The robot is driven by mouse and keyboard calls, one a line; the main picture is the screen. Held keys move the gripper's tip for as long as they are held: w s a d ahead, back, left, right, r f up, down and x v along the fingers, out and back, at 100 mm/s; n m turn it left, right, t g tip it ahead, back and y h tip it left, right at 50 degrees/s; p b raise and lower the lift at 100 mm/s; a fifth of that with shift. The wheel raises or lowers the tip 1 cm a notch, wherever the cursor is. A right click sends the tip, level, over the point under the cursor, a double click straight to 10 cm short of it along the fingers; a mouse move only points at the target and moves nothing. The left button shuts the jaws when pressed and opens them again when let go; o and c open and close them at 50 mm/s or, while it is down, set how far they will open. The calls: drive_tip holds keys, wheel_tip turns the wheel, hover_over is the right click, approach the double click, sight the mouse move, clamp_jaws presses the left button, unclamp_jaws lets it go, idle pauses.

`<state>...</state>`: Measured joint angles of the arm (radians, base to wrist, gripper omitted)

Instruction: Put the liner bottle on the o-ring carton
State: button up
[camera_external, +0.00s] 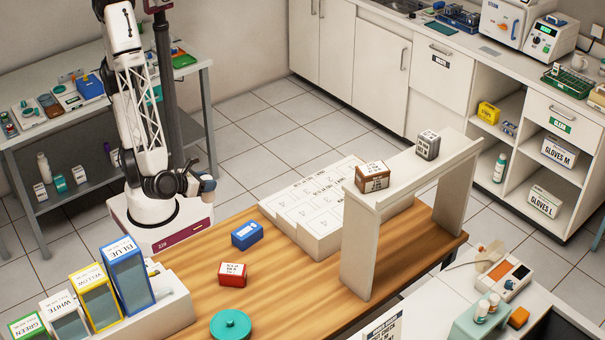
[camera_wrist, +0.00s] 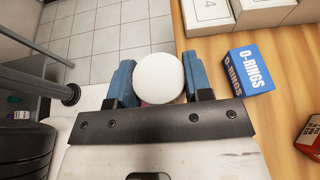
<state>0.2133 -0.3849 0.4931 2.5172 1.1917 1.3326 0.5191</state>
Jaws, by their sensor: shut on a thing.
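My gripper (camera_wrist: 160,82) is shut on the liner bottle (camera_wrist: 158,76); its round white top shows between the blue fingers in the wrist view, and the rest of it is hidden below. In the external view my gripper (camera_external: 203,186) is beyond the wooden table's left edge, and the bottle is too small there to make out clearly. The blue o-ring carton (camera_external: 247,234) lies on the wooden table, apart from my gripper. In the wrist view the carton (camera_wrist: 249,70), marked O-RINGS, is just right of my gripper.
A red box (camera_external: 232,273) and a teal round lid (camera_external: 230,324) are on the table (camera_external: 195,242). A white compartment block (camera_external: 307,239) and a white bridge shelf (camera_external: 358,243) bearing two small boxes stand to the right. Tall coloured boxes (camera_external: 124,278) stand at the lower left.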

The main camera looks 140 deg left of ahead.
hover_over(247, 230)
drive_tip(key=shift+f, duration=0.75)
drive_tip(key=shift+f, duration=0.1)
idle(0.4)
drive_tip(key=shift+f, duration=1.65)
drive_tip(key=shift+f, duration=0.1)
drive_tip(key=o, duration=1)
drive_tip(key=shift+c, duration=0.2)
drive_tip(key=v, duration=1.2)
